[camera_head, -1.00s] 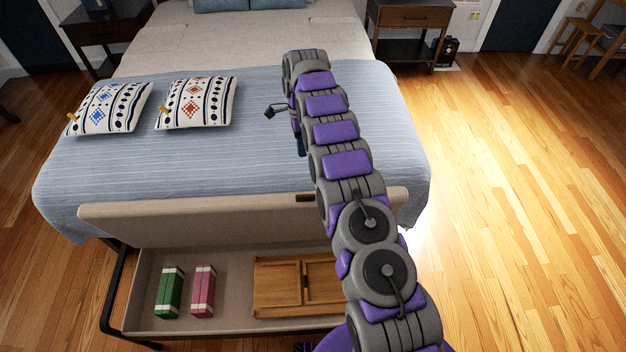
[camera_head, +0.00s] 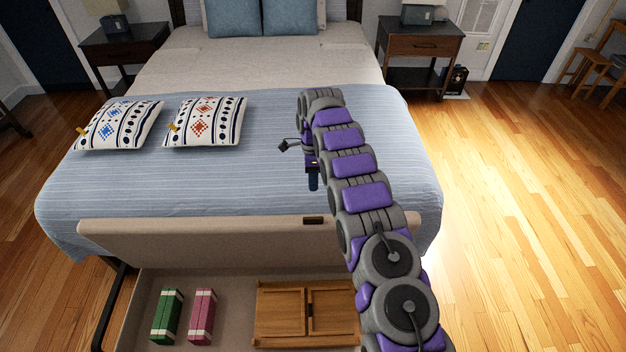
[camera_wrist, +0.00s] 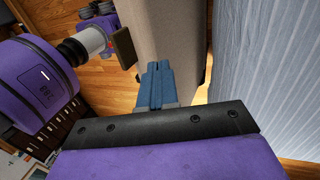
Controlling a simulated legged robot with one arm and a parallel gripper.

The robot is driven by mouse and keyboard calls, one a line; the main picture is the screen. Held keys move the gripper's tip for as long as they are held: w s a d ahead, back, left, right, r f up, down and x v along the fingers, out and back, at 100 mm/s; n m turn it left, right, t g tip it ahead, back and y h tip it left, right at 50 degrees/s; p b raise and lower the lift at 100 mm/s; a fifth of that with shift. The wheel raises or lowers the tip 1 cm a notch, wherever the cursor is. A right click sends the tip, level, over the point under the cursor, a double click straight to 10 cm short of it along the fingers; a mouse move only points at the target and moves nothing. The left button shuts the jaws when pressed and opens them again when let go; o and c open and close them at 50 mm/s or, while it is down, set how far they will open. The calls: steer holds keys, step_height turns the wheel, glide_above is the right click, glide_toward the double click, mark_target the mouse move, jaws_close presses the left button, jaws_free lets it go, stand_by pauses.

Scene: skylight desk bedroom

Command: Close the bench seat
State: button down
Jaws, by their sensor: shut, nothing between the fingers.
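The bench seat lid (camera_head: 200,240) is a beige padded panel standing raised at the foot of the bed, with a small dark tab (camera_head: 313,220) on its top edge. The open bench box (camera_head: 232,285) below it shows its inside. My gripper (camera_head: 314,184) is over the bed side of the lid, above the tab and apart from it in the head view. In the wrist view my blue fingers (camera_wrist: 157,80) are together and point down beside the beige lid (camera_wrist: 172,35); the dark tab (camera_wrist: 124,48) shows just left of them. Nothing is held.
In the box lie a green package (camera_head: 166,315), a pink package (camera_head: 202,315) and a wooden case (camera_head: 290,313). The bed (camera_head: 130,190) with two patterned pillows stands behind the lid. Wooden floor (camera_head: 530,220) is clear at the right.

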mark_target(314, 215)
steer(key=shift+s+f+b, duration=0.9)
steer(key=shift+s+f, duration=2)
steer(key=shift+f, duration=0.25)
steer(key=shift+s, duration=0.1)
